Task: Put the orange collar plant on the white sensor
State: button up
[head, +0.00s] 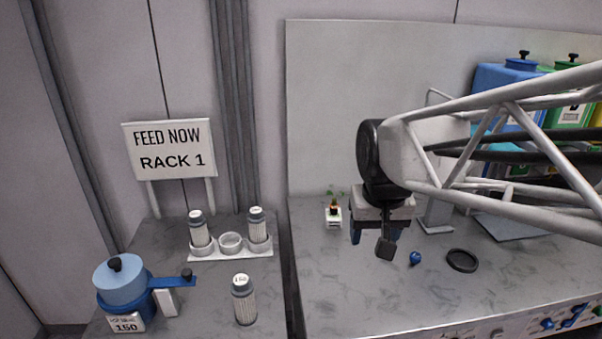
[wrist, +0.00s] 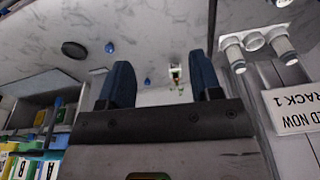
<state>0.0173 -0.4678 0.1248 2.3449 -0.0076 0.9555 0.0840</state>
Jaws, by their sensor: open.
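A small green plant (head: 335,196) with an orange band at its base stands upright at a small white block (head: 334,222) with a dark label, near the back of the right bench. The orange band appears to rest on the block's top. I cannot tell for certain that this block is the white sensor. The plant also shows small in the wrist view (wrist: 181,88), beyond and between the fingers. My gripper (head: 371,240) is open and empty, above the bench to the right of the plant. Its two dark blue fingers (wrist: 161,80) are apart in the wrist view.
A blue knob (head: 415,258) and a black ring (head: 462,261) lie right of my gripper. A white stand (head: 435,220) is behind it. A gap separates the left bench, with its bottle rack (head: 231,255), loose bottle (head: 244,302) and blue container (head: 122,280). The bench before the plant is clear.

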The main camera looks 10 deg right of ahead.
jog(key=s+f+n, duration=0.1)
jog(key=s+f, duration=0.2)
jog(key=s, duration=0.7)
jog(key=shift+s+a, duration=0.2)
jog(key=shift+s, duration=0.05)
dwell(0.8)
